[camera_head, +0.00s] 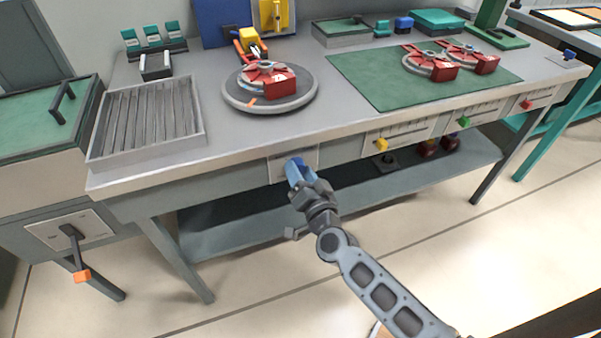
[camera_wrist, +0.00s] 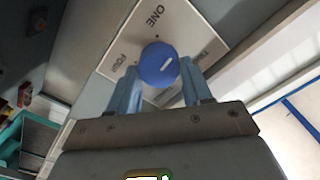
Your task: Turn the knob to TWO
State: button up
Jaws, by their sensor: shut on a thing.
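A round blue knob (camera_wrist: 158,65) sits on a pale dial plate (camera_wrist: 125,55) in the wrist view. The plate reads ONE at the top and FOUR at the left.
Yellow (camera_head: 381,144), green (camera_head: 463,121) and red (camera_head: 526,104) sliders lie along the bench front to the right. A grey turntable (camera_head: 240,101) holds a red part above. A lever (camera_head: 75,250) with an orange end is at the left. A lower shelf (camera_head: 215,238) runs under the bench.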

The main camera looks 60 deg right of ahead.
jog(key=shift+s+f+m+b, duration=0.1)
jog(key=shift+m+b, duration=0.4)
jog(key=shift+m, duration=2)
jog(key=shift+f+m+b, duration=0.1)
jog(key=shift+m+b, duration=0.4)
jog(key=shift+m, duration=2)
jog(key=o, duration=1)
jog(key=shift+o, duration=0.2)
jog(key=v, duration=0.7)
jog(key=shift+s+a+b, duration=0.15)
jog(key=shift+s+b, duration=0.15)
jog(key=shift+b, duration=0.15)
